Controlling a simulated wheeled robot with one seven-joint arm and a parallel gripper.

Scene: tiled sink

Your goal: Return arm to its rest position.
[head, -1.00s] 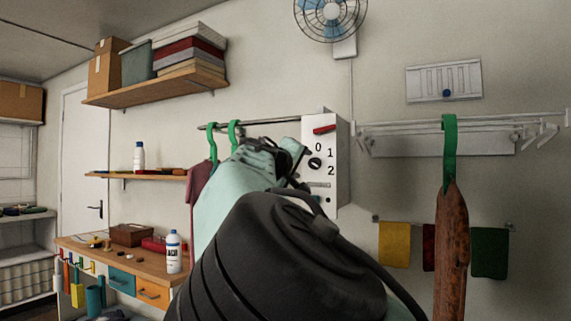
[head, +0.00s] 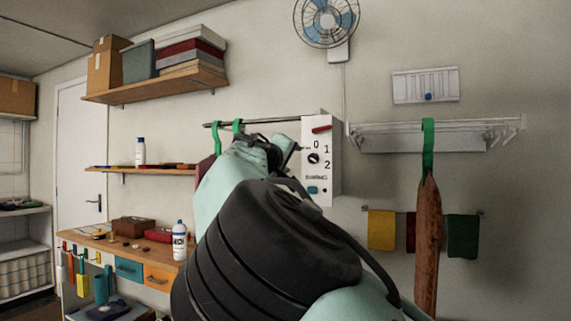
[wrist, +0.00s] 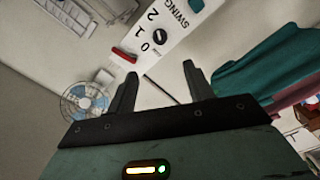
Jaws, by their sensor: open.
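My gripper (wrist: 158,90) is open in the wrist view, with nothing between its two fingers. In the head view my arm rises from the bottom middle, and its end is beside the white control box (head: 320,165) on the wall. The box has a red switch, a dial marked 0, 1, 2 and a blue button near the word SWING. The box also shows in the wrist view (wrist: 182,32), beyond the fingers and apart from them. In the head view the fingers are mostly hidden by my own arm.
A rail (head: 260,121) with green hangers and a dark red garment is left of the box. A wall drying rack (head: 390,141) with a green hanger is at right. A wooden workbench (head: 110,245) with a white bottle (head: 179,243) is at lower left. A fan (head: 326,20) is above.

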